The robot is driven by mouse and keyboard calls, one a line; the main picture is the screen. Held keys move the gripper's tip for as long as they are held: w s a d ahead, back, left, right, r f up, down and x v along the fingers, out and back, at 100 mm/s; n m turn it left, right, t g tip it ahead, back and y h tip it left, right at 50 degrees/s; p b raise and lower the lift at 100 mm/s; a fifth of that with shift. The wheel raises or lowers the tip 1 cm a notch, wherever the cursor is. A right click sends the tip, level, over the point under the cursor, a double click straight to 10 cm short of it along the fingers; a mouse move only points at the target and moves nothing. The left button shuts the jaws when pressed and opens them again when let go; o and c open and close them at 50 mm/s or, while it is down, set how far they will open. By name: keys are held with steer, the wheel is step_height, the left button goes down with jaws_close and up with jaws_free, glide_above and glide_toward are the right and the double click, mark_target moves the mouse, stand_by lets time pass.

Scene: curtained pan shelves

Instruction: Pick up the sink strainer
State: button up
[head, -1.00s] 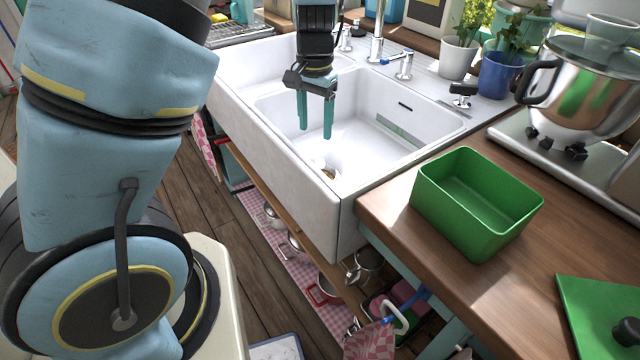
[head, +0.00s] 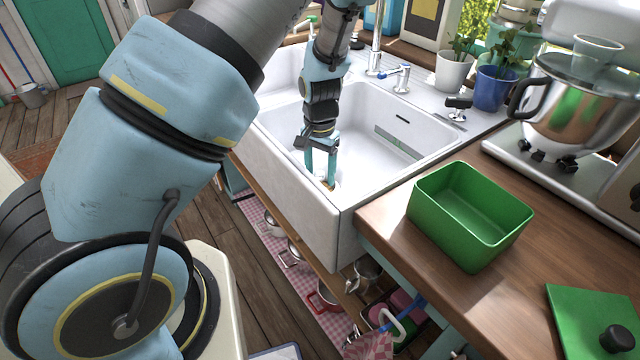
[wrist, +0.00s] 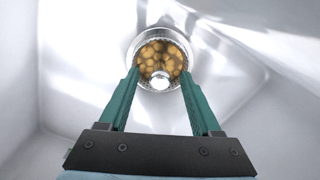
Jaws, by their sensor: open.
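The sink strainer (wrist: 160,82) sits at the bottom of the white sink (head: 375,158). In the wrist view it is a round metal basket with a shiny central knob and orange-brown bits in it. My gripper (wrist: 160,75) is open above it, with one teal finger on each side of the knob in the picture. I cannot tell whether the fingertips touch the strainer. In the head view my gripper (head: 320,178) points down low in the basin, and the strainer (head: 328,185) is mostly hidden behind the fingers.
The sink walls stand close around my gripper. A chrome faucet (head: 376,55) rises behind the sink. A green open container (head: 470,215) and a green lid (head: 590,320) are on the wooden counter (head: 400,235) at right. A metal mixer bowl (head: 575,105) stands behind them.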

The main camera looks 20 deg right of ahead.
steer(key=shift+f, duration=0.55)
jaws_close()
stand_by(0.5)
